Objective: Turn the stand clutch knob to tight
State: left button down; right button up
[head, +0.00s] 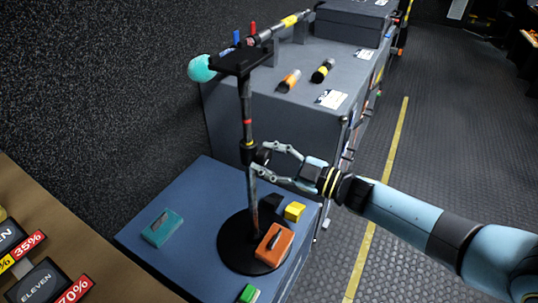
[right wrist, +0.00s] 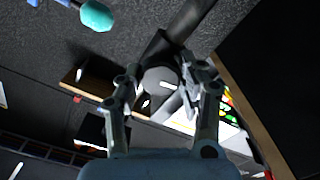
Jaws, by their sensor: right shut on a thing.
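The stand (head: 247,103) rises upright from a round black base (head: 232,250) on a blue case top. Its dark clutch knob (head: 263,156) sits partway up the pole, between the fingers of my right gripper (head: 261,160). In the right wrist view the knob (right wrist: 158,80) shows as a grey round face with a short white mark, and the fingertips of my right gripper (right wrist: 160,84) close on it from both sides. Markings for tight or loose cannot be read. My left gripper is out of view.
A teal ball (head: 201,68) is near the stand's top bracket (head: 240,62). Orange (head: 275,243), yellow (head: 294,211), teal (head: 162,228) and green (head: 249,293) blocks lie around the base. A grey case (head: 300,85) stands behind with cylinders on it. Floor at right is clear.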

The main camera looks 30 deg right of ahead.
jog(key=shift+f+m, duration=0.1)
jog(key=shift+m, duration=0.2)
jog(key=o, duration=1.2)
jog(key=shift+s, duration=0.1)
jog(key=v, duration=1.2)
